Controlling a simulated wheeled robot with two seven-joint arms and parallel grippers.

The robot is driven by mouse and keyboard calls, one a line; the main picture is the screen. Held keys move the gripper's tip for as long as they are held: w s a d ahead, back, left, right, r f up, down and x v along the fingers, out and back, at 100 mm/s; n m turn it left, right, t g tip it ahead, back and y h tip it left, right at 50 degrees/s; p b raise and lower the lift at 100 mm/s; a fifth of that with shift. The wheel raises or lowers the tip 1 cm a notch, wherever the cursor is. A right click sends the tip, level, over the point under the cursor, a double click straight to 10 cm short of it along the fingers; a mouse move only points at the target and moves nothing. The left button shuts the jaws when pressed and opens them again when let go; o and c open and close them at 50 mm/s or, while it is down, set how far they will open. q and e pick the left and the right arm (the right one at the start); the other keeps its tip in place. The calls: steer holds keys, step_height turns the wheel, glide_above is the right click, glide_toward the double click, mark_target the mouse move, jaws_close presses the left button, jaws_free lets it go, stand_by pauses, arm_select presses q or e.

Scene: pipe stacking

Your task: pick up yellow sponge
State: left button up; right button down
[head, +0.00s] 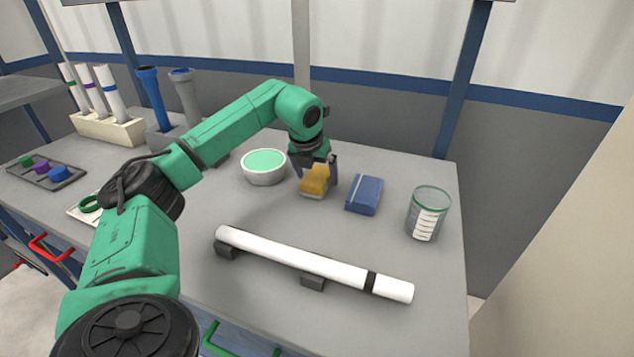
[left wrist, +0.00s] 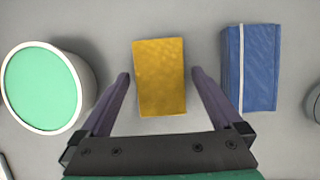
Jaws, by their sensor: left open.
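The yellow sponge (head: 316,181) lies on the grey table, between a white bowl and a blue block. In the left wrist view the sponge (left wrist: 160,77) lies between and slightly beyond the fingertips. My left gripper (head: 318,168) is over the sponge with its fingers pointing down, one on each side. In the left wrist view the left gripper (left wrist: 160,76) is open, with a gap between each finger and the sponge. My right gripper is not in either view.
The bowl (head: 263,168) with green contents is left of the sponge, and the blue block (head: 364,195) is close on its right. A clear beaker (head: 428,214) stands farther right. A long white pipe (head: 310,262) lies in front on dark supports. Racked tubes (head: 108,128) stand back left.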

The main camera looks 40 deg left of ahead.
arm_select(q)
steer(key=shift+w+a+f, duration=0.1)
steer(key=shift+w+f, duration=0.2)
steer(key=shift+f, duration=0.35)
steer(key=shift+f, duration=0.2)
steer(key=shift+s, duration=0.1)
steer(key=c, duration=1.3)
